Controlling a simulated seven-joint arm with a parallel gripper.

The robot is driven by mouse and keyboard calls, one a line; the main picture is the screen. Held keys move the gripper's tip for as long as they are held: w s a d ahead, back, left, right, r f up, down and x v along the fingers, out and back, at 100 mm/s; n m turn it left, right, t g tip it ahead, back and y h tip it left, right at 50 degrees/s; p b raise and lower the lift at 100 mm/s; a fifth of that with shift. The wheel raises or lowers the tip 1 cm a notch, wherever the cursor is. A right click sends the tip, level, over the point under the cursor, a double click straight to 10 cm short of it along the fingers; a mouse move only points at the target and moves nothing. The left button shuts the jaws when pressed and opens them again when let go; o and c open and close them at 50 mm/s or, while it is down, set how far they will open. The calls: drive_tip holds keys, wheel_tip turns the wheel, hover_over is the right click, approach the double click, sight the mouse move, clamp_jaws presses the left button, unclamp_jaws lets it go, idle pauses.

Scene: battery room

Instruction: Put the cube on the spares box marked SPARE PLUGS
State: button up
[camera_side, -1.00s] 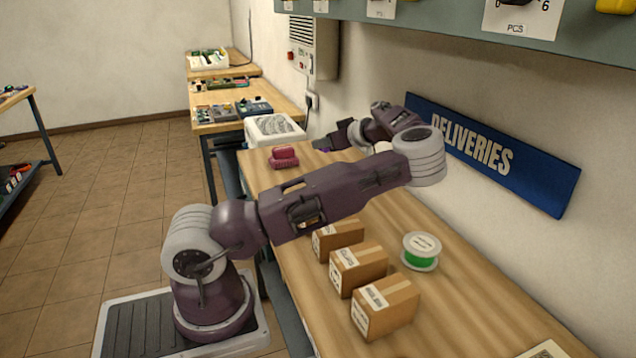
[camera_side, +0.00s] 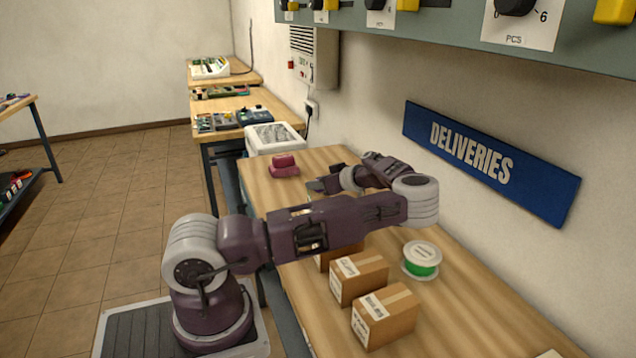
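Several cardboard boxes stand in a row on the wooden bench: a front box (camera_side: 385,322), a middle box (camera_side: 360,278) and one behind my forearm (camera_side: 326,260), mostly hidden. Their white labels are too small for me to read surely, so I cannot tell which is SPARE PLUGS. My gripper (camera_side: 316,187) is low over the far part of the bench, beyond the boxes and just right of a pink object. It is small and partly covered by my own arm, so its fingers do not show clearly. I cannot make out the cube.
The pink object (camera_side: 284,168) sits near the bench's far end, by a white tray (camera_side: 274,138). A green spool (camera_side: 421,260) stands right of the boxes. The blue DELIVERIES sign (camera_side: 490,163) is on the wall. The bench's right front is mostly clear.

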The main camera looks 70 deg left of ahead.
drive_tip(key=shift+o, duration=1.4)
